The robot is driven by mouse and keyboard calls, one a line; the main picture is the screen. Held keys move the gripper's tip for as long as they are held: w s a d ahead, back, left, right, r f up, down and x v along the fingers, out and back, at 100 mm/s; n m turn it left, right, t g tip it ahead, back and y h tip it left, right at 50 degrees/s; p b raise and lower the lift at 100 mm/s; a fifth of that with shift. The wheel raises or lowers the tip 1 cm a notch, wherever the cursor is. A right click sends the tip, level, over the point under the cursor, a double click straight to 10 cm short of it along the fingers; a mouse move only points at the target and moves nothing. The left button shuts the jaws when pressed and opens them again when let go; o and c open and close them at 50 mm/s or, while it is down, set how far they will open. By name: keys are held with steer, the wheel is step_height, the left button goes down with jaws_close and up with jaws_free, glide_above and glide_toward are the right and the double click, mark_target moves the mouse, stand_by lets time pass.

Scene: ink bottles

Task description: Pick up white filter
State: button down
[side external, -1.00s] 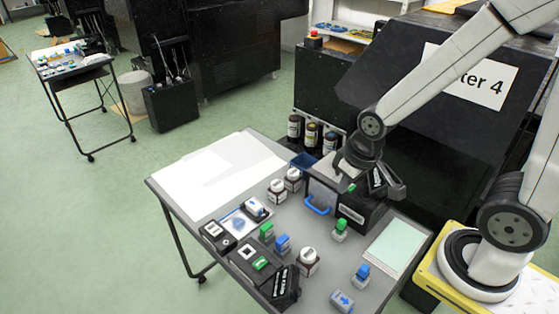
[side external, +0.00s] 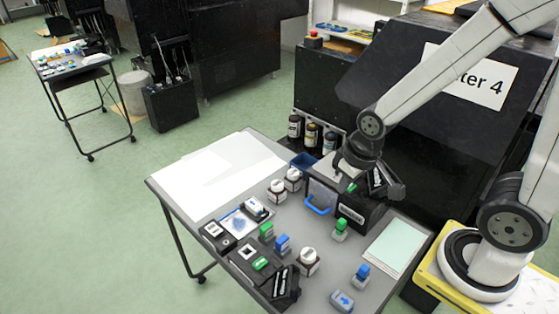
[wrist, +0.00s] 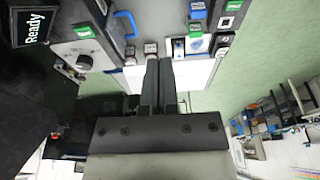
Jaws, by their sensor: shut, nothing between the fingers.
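My gripper (wrist: 158,64) is shut and empty, its dark fingers side by side in the wrist view. In the side view its dark wrist is above the black box (side external: 362,214) with a blue handle (side external: 317,206), and the fingertips are hard to make out. I cannot single out a white filter with certainty. White sheets (side external: 215,175) lie on the far left of the table. Two white-capped bottles (side external: 277,190) stand between the sheets and the box, and a third white-capped bottle (side external: 308,257) stands nearer the front.
Green and blue stamps (side external: 282,243), ink pads (side external: 218,235) and a black case (side external: 284,286) crowd the front of the grey table. Dark bottles (side external: 311,134) stand at the back. A pale green pad (side external: 392,245) lies at the right. The sheets' area is free of upright objects.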

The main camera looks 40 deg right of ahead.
jaws_free()
steer(key=w+f+m+g+y, duration=0.1)
steer(key=w+f+m, duration=0.4)
steer(key=w, duration=0.3)
steer(key=w+f+m+y, duration=0.2)
steer(key=w+f+m, duration=0.3)
steer(key=w+m, duration=0.2)
steer(key=w+f+m+g+y, duration=0.1)
steer(key=w+f+m, duration=0.4)
steer(key=w, duration=0.6)
steer(key=shift+w+a+m+g+y, duration=0.3)
steer(key=shift+a+m, duration=0.1)
steer(key=shift+m, duration=0.1)
steer(key=shift+f, duration=0.15)
